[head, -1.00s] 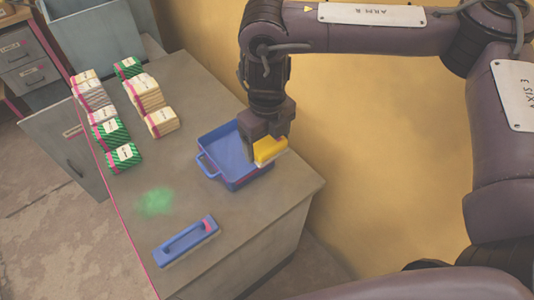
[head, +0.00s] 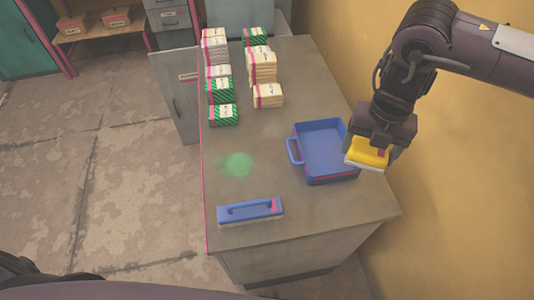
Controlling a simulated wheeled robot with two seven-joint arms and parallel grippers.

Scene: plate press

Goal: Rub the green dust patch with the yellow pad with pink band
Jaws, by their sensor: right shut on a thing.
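The green dust patch (head: 237,164) lies on the grey cabinet top, left of the blue tray. The yellow pad (head: 368,155) has a pink band on its top and a pale underside. My right gripper (head: 382,145) is shut on the yellow pad and holds it over the right edge of the blue tray (head: 294,150). The pad looks raised above the tray, well to the right of the dust. The tray looks empty where I can see into it. My left gripper is out of view.
A blue block with a handle and pink mark (head: 250,210) lies near the front edge of the cabinet top (head: 330,217). Several green-striped and cream packs (head: 262,66) stand in rows at the back. The yellow wall (head: 450,190) is close on the right.

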